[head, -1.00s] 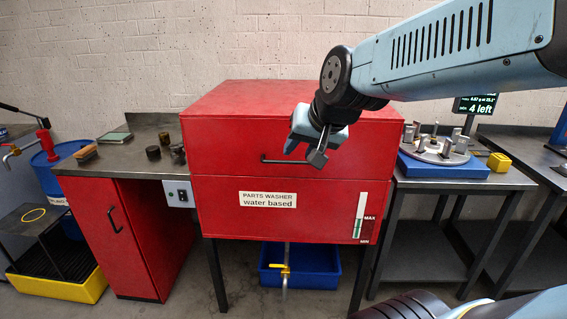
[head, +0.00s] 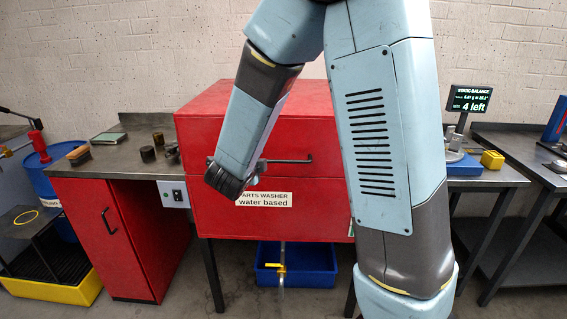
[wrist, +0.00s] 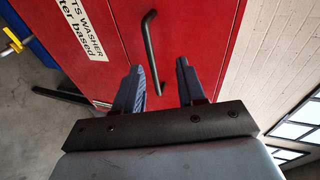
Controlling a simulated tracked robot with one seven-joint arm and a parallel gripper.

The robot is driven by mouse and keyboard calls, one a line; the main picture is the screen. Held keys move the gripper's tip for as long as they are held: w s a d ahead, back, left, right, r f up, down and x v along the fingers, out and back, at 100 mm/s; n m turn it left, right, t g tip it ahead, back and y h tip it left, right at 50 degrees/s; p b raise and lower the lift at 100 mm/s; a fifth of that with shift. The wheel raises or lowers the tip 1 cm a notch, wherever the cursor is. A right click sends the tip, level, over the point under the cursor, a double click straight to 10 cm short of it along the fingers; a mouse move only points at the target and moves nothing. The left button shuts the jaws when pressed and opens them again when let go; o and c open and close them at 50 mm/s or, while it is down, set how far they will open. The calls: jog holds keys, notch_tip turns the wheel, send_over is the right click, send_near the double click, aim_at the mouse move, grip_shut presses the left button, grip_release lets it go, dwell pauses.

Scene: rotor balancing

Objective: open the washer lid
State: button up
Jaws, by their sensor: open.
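The red parts washer (head: 218,215) stands ahead of me. Its lid (head: 202,135) is the upper part, lying shut on the lower body, and the lid also shows in the wrist view (wrist: 195,30). A dark bar handle (head: 293,161) runs across the lid's front, and the handle shows upright in the wrist view (wrist: 150,45). My gripper (wrist: 158,68) is open and empty, in front of the lid. In the wrist view one end of the handle appears between the fingers; I cannot tell whether they reach around it. In the head view my arm hides the washer's right side.
A bench (head: 115,158) with small parts and a red cabinet stands left of the washer. A blue tray (head: 315,268) sits beneath it. On the right are a display (head: 468,99), a yellow block (head: 492,159) and tables, partly behind my arm.

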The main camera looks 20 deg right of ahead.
aim_at(282, 162)
jog(key=w+d+f+m+h, duration=0.1)
jog(key=w+d+f, duration=0.1)
jog(key=d, duration=0.1)
jog(key=w+d+f+m+h, duration=0.1)
jog(key=w+d+f, duration=0.1)
jog(key=w+d, duration=0.1)
jog(key=w+d+f+m+h, duration=0.1)
jog(key=w+d, duration=0.2)
jog(key=shift+d+f+g+h, duration=0.4)
dwell(0.5)
grip_shut()
jog(key=shift+f, duration=0.1)
jog(key=shift+s+d, duration=0.1)
jog(key=shift+d, duration=0.05)
dwell(0.3)
